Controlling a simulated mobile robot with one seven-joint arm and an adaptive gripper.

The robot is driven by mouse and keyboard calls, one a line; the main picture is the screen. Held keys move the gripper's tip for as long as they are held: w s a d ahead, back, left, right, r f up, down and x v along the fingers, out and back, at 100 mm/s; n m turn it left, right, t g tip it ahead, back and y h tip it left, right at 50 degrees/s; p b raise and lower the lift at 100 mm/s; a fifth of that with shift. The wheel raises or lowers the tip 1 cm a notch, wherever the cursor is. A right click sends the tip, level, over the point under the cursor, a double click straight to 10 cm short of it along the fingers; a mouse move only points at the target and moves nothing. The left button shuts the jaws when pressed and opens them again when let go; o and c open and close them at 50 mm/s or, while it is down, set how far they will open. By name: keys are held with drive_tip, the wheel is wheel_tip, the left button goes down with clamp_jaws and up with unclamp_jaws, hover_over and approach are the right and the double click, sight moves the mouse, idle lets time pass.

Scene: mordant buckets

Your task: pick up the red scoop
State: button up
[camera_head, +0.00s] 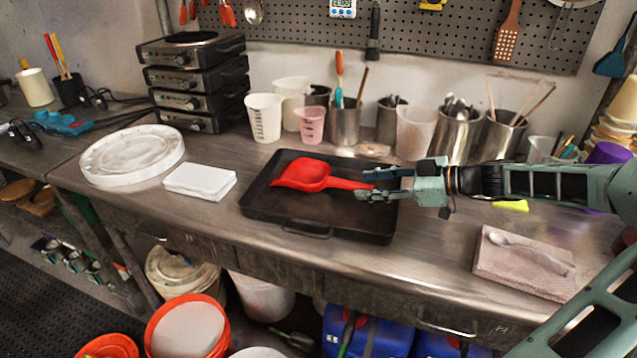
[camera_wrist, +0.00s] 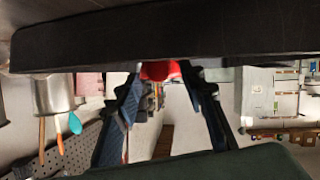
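The red scoop (camera_head: 305,175) lies on the black tray (camera_head: 270,213), its bowl to the left and its handle pointing right. My gripper (camera_head: 361,185) reaches in from the right with its fingers apart, one on each side of the handle's end. In the wrist view, the red handle end (camera_wrist: 160,70) shows between the two fingertips, below the dark tray edge (camera_wrist: 160,36). The fingers look open, and I cannot tell whether either touches the handle. The bowl is hidden in the wrist view.
Measuring cups and metal tool pots (camera_head: 345,122) stand behind the tray. White cloths (camera_head: 200,180) and a round white lid (camera_head: 130,155) lie left. Bare bench lies before that cloth's left side.

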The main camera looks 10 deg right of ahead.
sight(354, 186)
drive_tip(key=x, duration=0.4)
drive_tip(key=shift+w+a+f, duration=0.1)
drive_tip(key=shift+a+f, duration=0.1)
drive_tip(key=shift+a, duration=0.1)
clamp_jaws()
